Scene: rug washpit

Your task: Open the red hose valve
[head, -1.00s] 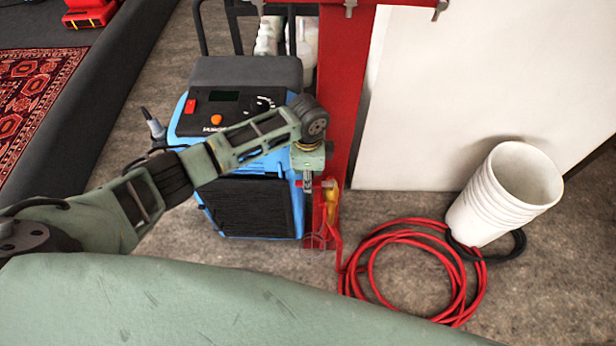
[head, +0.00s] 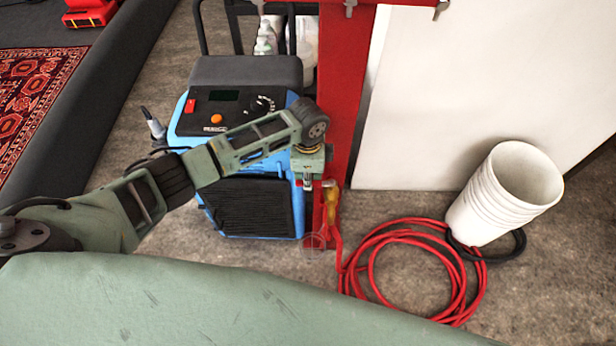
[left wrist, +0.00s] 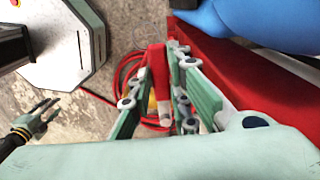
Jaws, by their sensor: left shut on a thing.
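My left gripper (head: 308,184) points down beside the red post (head: 343,110), at the red hose valve. In the left wrist view its green fingers (left wrist: 158,110) stand on either side of the red valve handle (left wrist: 157,70) and are shut on it. The fingers partly hide the handle in the head view. A yellow hose fitting (head: 330,197) hangs beside it, with the red hose (head: 375,243) running down to a coil on the floor. My right gripper (left wrist: 42,116) shows in the left wrist view, open and empty, away from the valve.
A blue machine (head: 240,130) stands close left of the valve. White stacked buckets (head: 505,193) lean by the coil at the right, in front of a white panel (head: 440,100). A patterned rug (head: 35,90) lies at far left.

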